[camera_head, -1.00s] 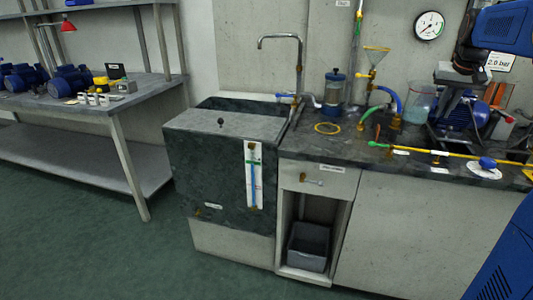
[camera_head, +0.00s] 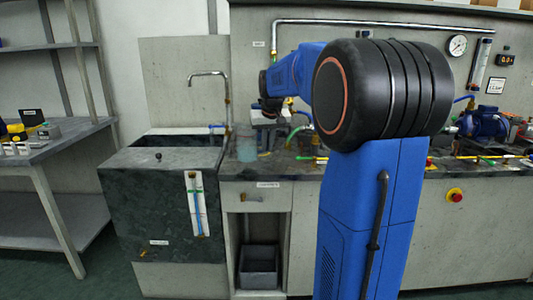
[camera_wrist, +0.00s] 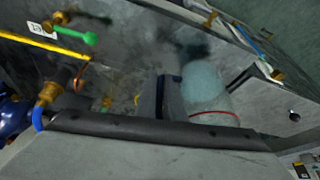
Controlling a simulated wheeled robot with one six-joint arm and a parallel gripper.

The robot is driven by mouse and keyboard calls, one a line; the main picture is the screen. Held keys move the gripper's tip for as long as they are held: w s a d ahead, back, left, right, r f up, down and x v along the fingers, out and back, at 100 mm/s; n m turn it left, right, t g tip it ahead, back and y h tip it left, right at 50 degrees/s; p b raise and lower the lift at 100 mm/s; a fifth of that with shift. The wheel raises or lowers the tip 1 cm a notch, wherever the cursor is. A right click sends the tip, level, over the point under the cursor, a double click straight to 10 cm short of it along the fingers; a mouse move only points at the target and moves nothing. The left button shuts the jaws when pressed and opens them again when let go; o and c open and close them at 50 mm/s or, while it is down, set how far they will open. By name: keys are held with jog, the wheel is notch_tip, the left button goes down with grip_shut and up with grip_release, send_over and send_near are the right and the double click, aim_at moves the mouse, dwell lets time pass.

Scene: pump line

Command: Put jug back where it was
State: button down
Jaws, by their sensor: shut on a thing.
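The jug (camera_head: 247,148) is a translucent, pale blue-green vessel. In the head view it is at the worktop's left part, just right of the sink. It also shows in the wrist view (camera_wrist: 204,88), where a red line crosses its side. My gripper (camera_head: 263,122) is shut on the jug, from the jug's right side in the head view. A dark finger (camera_wrist: 172,95) lies against the jug in the wrist view. I cannot tell whether the jug's base touches the worktop. My arm hides the middle of the worktop.
The sink (camera_head: 175,142) with its curved tap (camera_head: 210,74) stands left of the jug. A blue pump (camera_head: 483,122) stands farther right. A grey bin (camera_head: 258,266) is in the open cupboard below.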

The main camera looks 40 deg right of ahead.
jog(key=shift+d+f, duration=0.15)
jog(key=shift+f, duration=1.25)
jog(key=shift+f, duration=0.1)
jog(key=c, duration=1.9)
grip_release()
jog(key=shift+o, duration=0.2)
jog(key=v, duration=1.2)
jog(key=s+a+f+n, duration=0.1)
jog(key=s+a+f, duration=0.6)
jog(key=s, duration=0.3)
jog(key=s+a+f+n+y, duration=0.1)
jog(key=s+a+f+n, duration=0.1)
jog(key=s+a+f, duration=0.5)
jog(key=s+a+f+n, duration=0.1)
jog(key=s+a+f, duration=0.6)
jog(key=s, duration=0.7)
jog(key=shift+s+a+n+t+y, duration=0.2)
jog(key=shift+a+n+t+y, duration=0.15)
jog(key=shift+a, duration=0.65)
